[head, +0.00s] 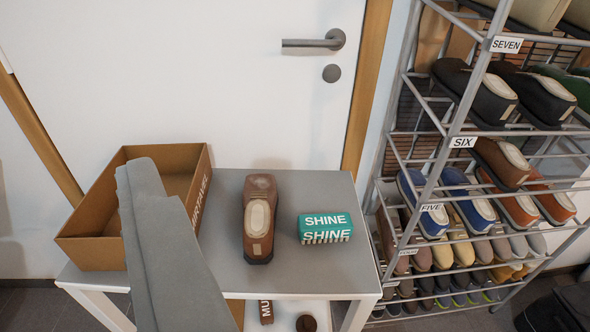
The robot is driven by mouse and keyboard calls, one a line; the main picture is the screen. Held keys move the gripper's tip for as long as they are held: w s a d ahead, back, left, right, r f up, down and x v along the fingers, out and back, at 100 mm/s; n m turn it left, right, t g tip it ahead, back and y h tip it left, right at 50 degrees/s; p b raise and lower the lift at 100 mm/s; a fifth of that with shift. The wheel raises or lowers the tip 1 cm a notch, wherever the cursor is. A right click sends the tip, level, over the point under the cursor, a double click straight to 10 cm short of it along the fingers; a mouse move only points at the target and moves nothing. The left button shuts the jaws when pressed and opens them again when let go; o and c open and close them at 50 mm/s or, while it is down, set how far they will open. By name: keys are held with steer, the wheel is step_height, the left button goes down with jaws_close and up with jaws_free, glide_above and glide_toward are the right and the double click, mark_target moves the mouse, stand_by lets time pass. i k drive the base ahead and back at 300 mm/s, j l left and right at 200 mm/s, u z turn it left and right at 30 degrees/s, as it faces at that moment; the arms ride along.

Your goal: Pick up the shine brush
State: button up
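The shine brush (325,228) is a teal block marked SHINE on its top and front, with pale bristles underneath. It rests upright on the right part of the grey table top (285,281). A grey, long shape of my own arm and gripper (142,176) reaches in from the bottom left, over the front of the cardboard box. It is left of the brush and well apart from it. Its fingers cannot be made out separately, and nothing is seen held. A brown shoe (259,219) stands just left of the brush, with a small gap.
An open cardboard box (84,252) sits at the table's left. A shelf below holds a brown item marked MU (266,312) and a small dark round thing (306,322). A metal shoe rack (463,142) with numbered tiers stands at right. A white door (240,90) is behind.

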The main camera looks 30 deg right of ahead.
mark_target(337, 225)
steer(key=z, duration=0.9)
